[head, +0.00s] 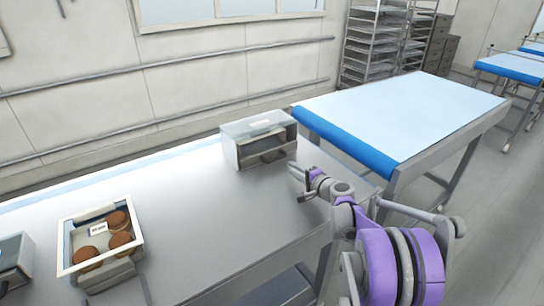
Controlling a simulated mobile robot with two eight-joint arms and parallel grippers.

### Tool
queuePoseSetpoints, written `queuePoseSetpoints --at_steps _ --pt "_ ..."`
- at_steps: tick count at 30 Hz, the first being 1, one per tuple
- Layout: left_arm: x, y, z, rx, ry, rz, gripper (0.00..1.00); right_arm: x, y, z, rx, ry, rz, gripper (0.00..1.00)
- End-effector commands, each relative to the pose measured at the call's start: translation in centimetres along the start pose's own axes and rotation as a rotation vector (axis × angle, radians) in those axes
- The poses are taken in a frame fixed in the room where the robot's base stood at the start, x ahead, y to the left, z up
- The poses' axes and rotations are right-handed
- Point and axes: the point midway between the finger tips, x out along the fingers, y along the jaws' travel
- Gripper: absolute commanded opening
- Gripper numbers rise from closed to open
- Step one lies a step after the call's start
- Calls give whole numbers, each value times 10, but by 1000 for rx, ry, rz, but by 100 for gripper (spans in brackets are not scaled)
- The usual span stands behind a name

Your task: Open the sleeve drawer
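A grey box-shaped sleeve with a clear top (240,150) stands at the far right end of the steel table. Its drawer front, with a dark handle (273,156), faces the lower right, and the drawer looks shut. A small pale label shows through the top. My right gripper (295,182) is just to the right of and below the handle, apart from it in the picture. Its two fingers look spread, with nothing between them. My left gripper is not in view.
The steel table (190,205) is clear between the sleeve and an open cream-rimmed tray (66,238) holding round brown items and a label. Another clear-topped box (14,262) is cut off at the left edge. A blue-edged table (400,115) stands behind right.

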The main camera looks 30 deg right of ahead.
Motion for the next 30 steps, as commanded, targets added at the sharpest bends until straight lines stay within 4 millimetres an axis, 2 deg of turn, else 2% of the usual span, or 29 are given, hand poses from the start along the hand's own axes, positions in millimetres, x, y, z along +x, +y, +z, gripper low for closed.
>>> queuePoseSetpoints --at_steps 16,21,30 --pt "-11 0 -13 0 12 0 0 90 -2 1 -1 -3 0 32" --pt "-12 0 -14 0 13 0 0 103 -1 1 0 -1 0 32" --pt "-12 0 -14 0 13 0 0 105 0 1 0 -1 1 32"
